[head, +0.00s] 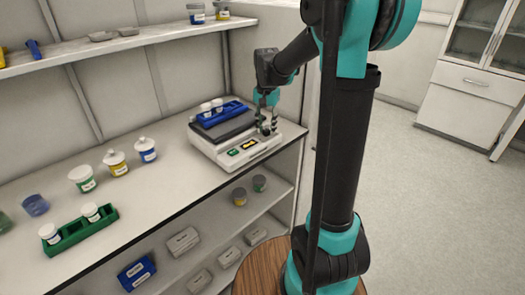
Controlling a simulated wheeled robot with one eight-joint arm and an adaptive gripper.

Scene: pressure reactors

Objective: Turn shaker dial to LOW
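The shaker (212,152) is a white box with a dark top plate at the right end of the bench. A blue rack (220,114) with white-capped vials sits on its plate. Its front panel shows a green label (233,152) and a yellow-lit one (249,144). My gripper (267,129) points down over the right end of this panel, with its dark fingertips at or just above the surface. The dial cannot be made out; the fingers cover that part of the panel. The picture is too small to show whether the fingers are closed on anything.
A green rack (80,232) with two vials and several lidded jars (117,164) stand left on the bench (170,190). A blue cup (35,205) is at far left. Shelves lie above and below. A clear bench stretch lies left of the shaker.

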